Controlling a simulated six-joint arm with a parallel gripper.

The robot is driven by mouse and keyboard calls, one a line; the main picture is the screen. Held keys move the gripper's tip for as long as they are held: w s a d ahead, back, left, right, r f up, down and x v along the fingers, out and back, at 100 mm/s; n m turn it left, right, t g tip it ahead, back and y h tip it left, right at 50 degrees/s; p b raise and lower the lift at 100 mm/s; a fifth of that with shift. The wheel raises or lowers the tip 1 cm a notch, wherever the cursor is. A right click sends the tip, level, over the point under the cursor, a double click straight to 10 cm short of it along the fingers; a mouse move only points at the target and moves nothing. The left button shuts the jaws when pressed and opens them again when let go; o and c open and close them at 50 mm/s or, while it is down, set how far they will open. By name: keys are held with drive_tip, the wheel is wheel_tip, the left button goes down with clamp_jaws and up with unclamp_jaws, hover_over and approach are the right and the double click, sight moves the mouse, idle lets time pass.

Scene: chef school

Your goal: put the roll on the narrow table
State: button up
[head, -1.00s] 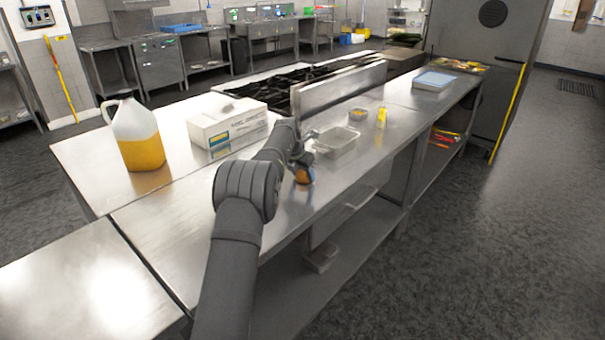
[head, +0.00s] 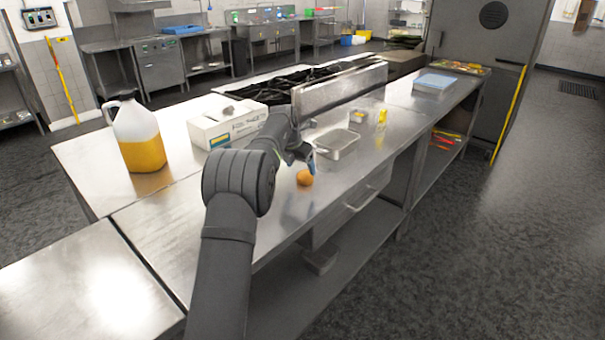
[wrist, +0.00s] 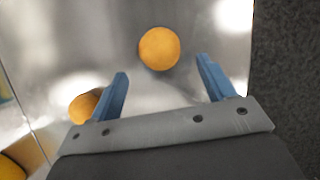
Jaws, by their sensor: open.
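A round orange-brown roll (head: 305,178) lies on a long steel counter (head: 160,225), close to its front edge. In the wrist view the roll (wrist: 159,48) sits just beyond and between my fingertips, apart from both. My gripper (head: 301,163) is open and empty, with blue fingers just above and behind the roll; it also shows in the wrist view (wrist: 162,66). A second round orange-brown shape (wrist: 84,106) is partly hidden by the left finger; I cannot tell what it is. Which surface is the narrow table is unclear.
A steel pan (head: 336,143), a small container (head: 357,115) and a yellow item (head: 382,116) stand right of my gripper. A white box (head: 228,124) and a jug of yellow liquid (head: 138,138) stand behind. The left steel tabletop (head: 75,285) is bare.

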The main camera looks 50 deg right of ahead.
sight(305, 172)
drive_tip(key=v, duration=0.6)
drive_tip(key=shift+r, duration=0.25)
drive_tip(key=shift+a+f, duration=0.1)
drive_tip(key=x, duration=1.2)
drive_tip(key=shift+f, duration=0.15)
wheel_tip(305, 172, up, 3)
drive_tip(key=shift+f, duration=0.1)
drive_tip(key=shift+r, duration=0.6)
drive_tip(key=shift+f, duration=0.15)
